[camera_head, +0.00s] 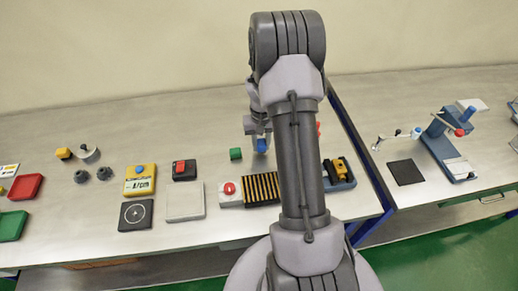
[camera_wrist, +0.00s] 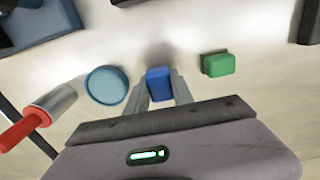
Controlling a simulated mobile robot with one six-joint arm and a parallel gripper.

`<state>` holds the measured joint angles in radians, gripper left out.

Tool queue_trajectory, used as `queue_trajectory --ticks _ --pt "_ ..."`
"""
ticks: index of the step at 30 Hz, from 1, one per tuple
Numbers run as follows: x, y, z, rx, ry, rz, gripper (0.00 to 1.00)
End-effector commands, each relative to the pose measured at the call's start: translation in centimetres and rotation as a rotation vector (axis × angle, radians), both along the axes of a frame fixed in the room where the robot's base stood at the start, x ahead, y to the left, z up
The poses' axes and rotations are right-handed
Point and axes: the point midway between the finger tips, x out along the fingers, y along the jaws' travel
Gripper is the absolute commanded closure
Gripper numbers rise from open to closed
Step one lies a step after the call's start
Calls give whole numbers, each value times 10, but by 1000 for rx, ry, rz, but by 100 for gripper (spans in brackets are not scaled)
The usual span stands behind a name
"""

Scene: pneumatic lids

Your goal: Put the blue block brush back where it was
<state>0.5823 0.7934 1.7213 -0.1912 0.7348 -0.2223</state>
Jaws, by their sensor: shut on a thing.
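The blue block brush (camera_wrist: 159,84) shows as a small blue block between the two fingers of my gripper (camera_wrist: 158,92) in the wrist view. My gripper is shut on it. In the head view the blue block brush (camera_head: 262,145) shows just left of my arm, near the back of the table; the fingers are mostly hidden there. I cannot tell whether it touches the table or hangs just above it. No marked spot for it shows.
A green block (camera_wrist: 217,64) lies right of the brush in the wrist view. A round blue lid-like thing (camera_wrist: 107,85) and a red-handled grey cylinder (camera_wrist: 40,118) lie left. In the head view, a striped conveyor-like piece (camera_head: 262,188) stands nearer the front.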

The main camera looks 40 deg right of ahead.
Motion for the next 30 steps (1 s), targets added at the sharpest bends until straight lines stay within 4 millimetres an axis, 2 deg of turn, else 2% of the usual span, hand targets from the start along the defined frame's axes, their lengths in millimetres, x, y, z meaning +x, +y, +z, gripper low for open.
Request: queue_trajectory --ticks 1,3,12,13,16,25,28,30 --pt "0 0 -12 1 2 0 100" --pt "0 0 -19 1 1 -1 100" --pt "0 0 -21 0 0 -1 100" --pt "0 0 -21 0 0 -1 70" --pt "0 0 -20 0 0 -1 50" --pt "0 0 -18 0 0 0 50" --pt "1 0 -5 -2 -3 0 50" --pt "1 0 14 -2 -3 0 50"
